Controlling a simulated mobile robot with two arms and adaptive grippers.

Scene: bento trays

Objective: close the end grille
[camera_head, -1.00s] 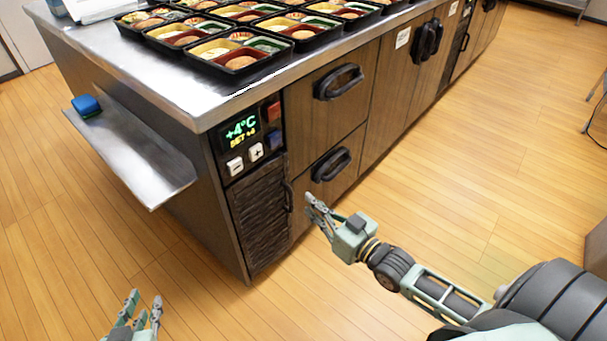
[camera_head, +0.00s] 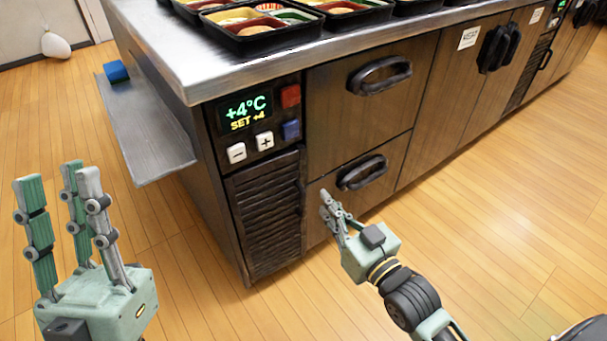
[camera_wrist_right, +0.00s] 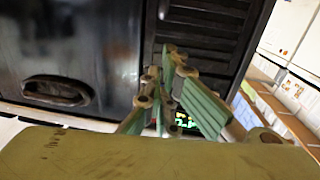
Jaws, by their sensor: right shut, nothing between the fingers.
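The end grille (camera_head: 268,225) is a dark slatted panel below the control panel at the near end of the counter. It looks about flush with the front; I cannot tell whether a small gap is left. It also shows at the top of the wrist view (camera_wrist_right: 212,25). My right gripper (camera_head: 333,208) is shut and empty, just right of the grille's right edge and in front of the lower drawer; contact cannot be told. Its fingers show in the wrist view (camera_wrist_right: 172,75). My left gripper (camera_head: 58,185) is open and empty, raised at the left, away from the counter.
The control panel (camera_head: 260,122) reads +4°C. Two drawers with dark handles (camera_head: 362,172) are right of the grille. A metal side shelf (camera_head: 145,130) with a blue block (camera_head: 116,71) juts out at the left. Bento trays (camera_head: 262,33) stand on top. The floor in front is clear.

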